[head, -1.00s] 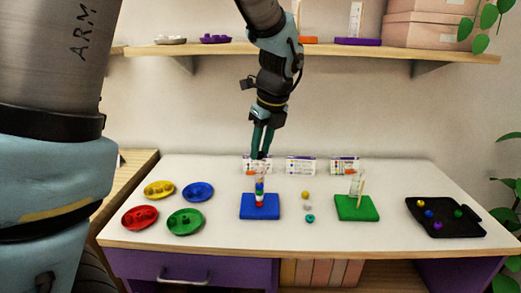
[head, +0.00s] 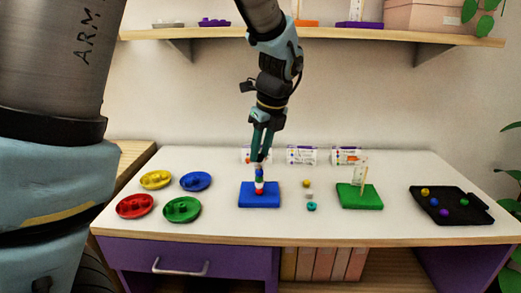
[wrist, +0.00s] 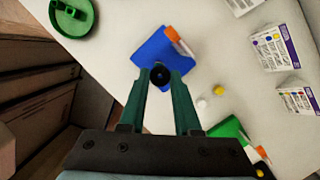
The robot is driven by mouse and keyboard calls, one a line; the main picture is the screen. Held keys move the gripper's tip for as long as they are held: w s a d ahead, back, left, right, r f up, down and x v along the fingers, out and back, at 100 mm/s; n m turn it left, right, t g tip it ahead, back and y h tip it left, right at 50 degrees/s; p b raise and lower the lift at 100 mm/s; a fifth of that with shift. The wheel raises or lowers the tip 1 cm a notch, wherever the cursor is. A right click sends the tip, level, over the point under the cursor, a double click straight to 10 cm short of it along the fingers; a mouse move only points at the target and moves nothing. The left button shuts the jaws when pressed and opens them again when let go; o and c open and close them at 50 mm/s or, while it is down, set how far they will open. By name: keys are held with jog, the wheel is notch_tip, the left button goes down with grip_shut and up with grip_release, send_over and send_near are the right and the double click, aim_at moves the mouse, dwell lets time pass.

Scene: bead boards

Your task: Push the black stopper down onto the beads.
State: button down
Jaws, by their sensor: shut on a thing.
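The black stopper (wrist: 159,74) sits between my fingertips in the wrist view; my gripper (head: 259,160) is shut on it. In the head view the stopper is too small to make out. The blue board (head: 259,199) lies below my gripper. My fingertips are right above the stack's top; I cannot tell whether the stopper touches the beads. In the wrist view the stopper hides the beads, and an orange-and-white piece (wrist: 179,42) shows at the blue board's edge.
Loose yellow, white and teal beads lie between the boards. Four coloured dishes stand left, a black tray (head: 470,217) with beads right. Cards (head: 302,156) stand behind; a shelf (head: 330,37) hangs above.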

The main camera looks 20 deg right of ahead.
jog(key=shift+f+b, duration=0.3)
jog(key=shift+f, duration=0.95)
dwell(1.2)
dwell(0.5)
jog(key=c, duration=0.5)
grip_release()
jog(key=shift+c, duration=0.2)
jog(key=shift+r, duration=0.1)
jog(key=a+b+v, duration=0.1)
jog(key=v, duration=0.9)
jog(key=shift+s+d+r, duration=0.2)
jog(key=shift+d+r, duration=0.1)
jog(key=shift+d, duration=0.2)
